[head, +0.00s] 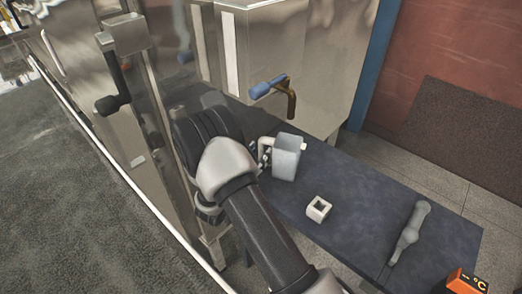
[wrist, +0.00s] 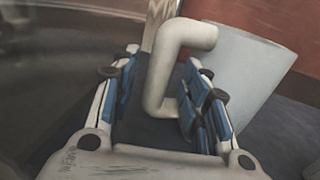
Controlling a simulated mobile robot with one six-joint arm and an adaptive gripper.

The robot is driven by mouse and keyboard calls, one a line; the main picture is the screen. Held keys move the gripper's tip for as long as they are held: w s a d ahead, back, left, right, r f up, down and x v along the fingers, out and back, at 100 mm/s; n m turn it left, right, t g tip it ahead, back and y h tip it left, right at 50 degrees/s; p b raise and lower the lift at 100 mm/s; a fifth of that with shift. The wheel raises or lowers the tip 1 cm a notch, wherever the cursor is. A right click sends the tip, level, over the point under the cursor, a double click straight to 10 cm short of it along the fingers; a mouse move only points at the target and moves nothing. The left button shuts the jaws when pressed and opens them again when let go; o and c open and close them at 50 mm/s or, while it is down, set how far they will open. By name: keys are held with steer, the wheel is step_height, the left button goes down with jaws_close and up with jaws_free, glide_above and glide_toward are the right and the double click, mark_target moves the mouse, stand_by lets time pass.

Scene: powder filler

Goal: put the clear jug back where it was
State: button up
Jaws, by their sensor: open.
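The clear jug (head: 286,160) stands upright on the dark bench top, a pale, see-through vessel with a white handle on its left side. In the wrist view the jug body (wrist: 238,75) fills the right side and its white handle (wrist: 165,75) shows between the blue-padded fingers. My gripper (head: 263,152) is at the handle side of the jug. Its jaws (wrist: 166,88) are open on both sides of the handle; the right finger looks very close to it, and I cannot tell whether they touch.
A blue-handled tap (head: 270,87) juts from the metal machine (head: 275,45) above and behind the jug. A small white square block (head: 319,208), a grey tool (head: 410,233) and an orange °C device (head: 466,282) lie to the right. The bench (head: 360,205) is clear between them.

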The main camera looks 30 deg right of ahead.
steer(key=p+v, duration=0.2)
steer(key=v, duration=0.7)
steer(key=s+d+r+m+g+y, duration=0.2)
steer(key=s+r+m+g, duration=0.3)
steer(key=s+r+m, duration=0.35)
steer(key=s+d+r+m+g+y, duration=0.3)
steer(key=s+r+m+g, duration=0.35)
steer(key=s, duration=0.35)
steer(key=s+a+r+m+t+y, duration=0.3)
steer(key=s+a+m+y, duration=0.1)
steer(key=a, duration=0.3)
steer(key=s+a+r+m+t+y, duration=0.3)
steer(key=s+a+m+t+y, duration=0.1)
steer(key=s+a+m+y, duration=0.1)
steer(key=shift+s+a+r+y, duration=0.45)
steer(key=shift+a+y, duration=0.25)
steer(key=shift+a, duration=0.5)
